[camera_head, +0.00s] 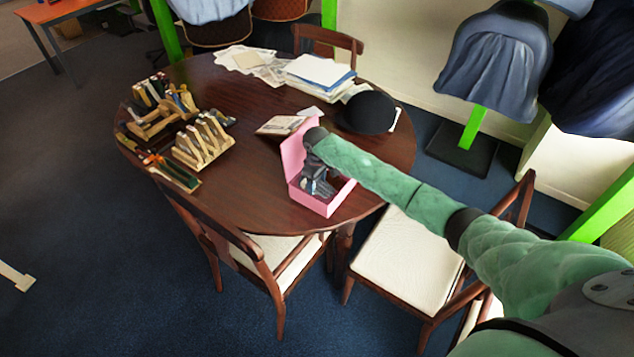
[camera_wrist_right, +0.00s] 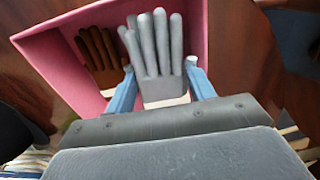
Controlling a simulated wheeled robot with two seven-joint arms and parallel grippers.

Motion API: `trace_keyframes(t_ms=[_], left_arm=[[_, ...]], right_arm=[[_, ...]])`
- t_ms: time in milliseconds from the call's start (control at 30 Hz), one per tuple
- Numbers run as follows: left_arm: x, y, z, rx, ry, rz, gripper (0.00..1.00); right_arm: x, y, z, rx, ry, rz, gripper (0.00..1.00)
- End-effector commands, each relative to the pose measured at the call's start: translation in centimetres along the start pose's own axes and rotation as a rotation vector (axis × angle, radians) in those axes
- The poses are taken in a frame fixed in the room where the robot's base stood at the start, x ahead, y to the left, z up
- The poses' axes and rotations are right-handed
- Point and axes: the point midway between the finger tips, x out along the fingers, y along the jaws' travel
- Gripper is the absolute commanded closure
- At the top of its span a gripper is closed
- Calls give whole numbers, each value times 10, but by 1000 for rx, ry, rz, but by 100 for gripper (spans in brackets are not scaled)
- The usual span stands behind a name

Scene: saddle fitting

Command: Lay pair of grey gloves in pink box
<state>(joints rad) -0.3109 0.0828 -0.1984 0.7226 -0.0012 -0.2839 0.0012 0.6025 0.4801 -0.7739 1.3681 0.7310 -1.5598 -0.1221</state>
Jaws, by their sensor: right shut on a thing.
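The pink box (camera_head: 317,204) stands open near the front right edge of the round table, with its lid raised. It also shows in the right wrist view (camera_wrist_right: 52,52). My right gripper (camera_head: 318,187) is over the box. In the right wrist view my right gripper (camera_wrist_right: 160,92) is shut on the pair of grey gloves (camera_wrist_right: 155,45), whose fingers point away over the box interior. A brown glove (camera_wrist_right: 98,47) lies in the box to the left of the grey gloves. Whether the grey gloves touch the box floor I cannot tell. My left gripper is not in view.
The round table (camera_head: 255,185) also holds a dark cap (camera_head: 367,112), a small book (camera_head: 280,125), stacked papers (camera_head: 318,72) and wooden racks (camera_head: 203,142) with tools. Chairs (camera_head: 405,255) stand close around it. Bare table lies left of the box.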

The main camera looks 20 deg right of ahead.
Motion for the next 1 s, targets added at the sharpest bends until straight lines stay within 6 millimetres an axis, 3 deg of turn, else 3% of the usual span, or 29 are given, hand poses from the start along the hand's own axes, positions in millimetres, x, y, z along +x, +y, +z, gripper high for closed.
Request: trace_keyframes(t_ms=[1000], left_arm=[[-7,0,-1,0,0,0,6]], right_arm=[[0,0,0,0,0,0,69]])
